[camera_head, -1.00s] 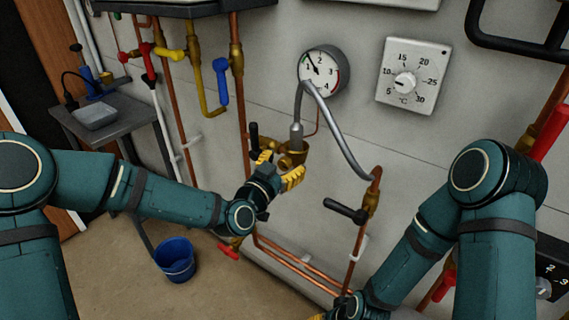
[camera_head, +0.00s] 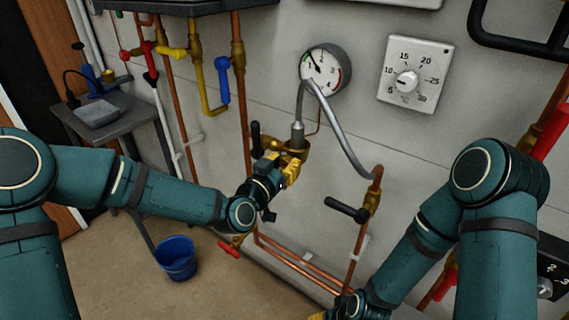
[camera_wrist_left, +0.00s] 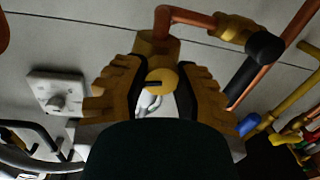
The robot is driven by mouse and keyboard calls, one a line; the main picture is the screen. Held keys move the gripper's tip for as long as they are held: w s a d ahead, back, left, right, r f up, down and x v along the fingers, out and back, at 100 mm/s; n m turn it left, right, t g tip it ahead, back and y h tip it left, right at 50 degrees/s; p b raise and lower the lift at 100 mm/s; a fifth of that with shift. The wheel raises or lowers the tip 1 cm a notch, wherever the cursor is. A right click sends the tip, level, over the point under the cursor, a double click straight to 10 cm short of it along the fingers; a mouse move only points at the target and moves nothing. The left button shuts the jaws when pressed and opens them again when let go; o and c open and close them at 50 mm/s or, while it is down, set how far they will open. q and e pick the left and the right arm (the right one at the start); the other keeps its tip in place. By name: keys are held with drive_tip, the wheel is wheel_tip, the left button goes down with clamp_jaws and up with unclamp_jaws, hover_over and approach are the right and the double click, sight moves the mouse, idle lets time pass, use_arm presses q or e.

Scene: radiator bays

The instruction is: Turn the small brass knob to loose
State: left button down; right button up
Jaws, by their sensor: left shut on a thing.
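The small brass knob (camera_wrist_left: 164,76) shows in the left wrist view as a round brass face with a dark line lying almost level across it. My left gripper (camera_wrist_left: 158,92) has its yellow ribbed fingers on both sides of the knob, shut on it. In the head view my left gripper (camera_head: 282,168) is at the brass fitting (camera_head: 298,148) below the grey hose, and hides the knob. Of my right gripper (camera_head: 318,316) only a bit of yellow finger shows at the bottom edge; its jaws are cut off.
A pressure gauge (camera_head: 326,70) and a thermostat dial (camera_head: 414,76) are on the wall above. A black-handled valve (camera_head: 346,210) is to the right, by the curved grey hose (camera_head: 338,130). A blue bucket (camera_head: 176,258) stands on the floor at left.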

use_arm(q)
drive_tip(key=shift+r+n, duration=0.15)
drive_tip(key=shift+n, duration=1.85)
drive_tip(key=shift+w, duration=0.1)
drive_tip(key=c, duration=0.6)
unclamp_jaws()
drive_tip(key=v, duration=1.2)
drive_tip(key=shift+r, duration=0.15)
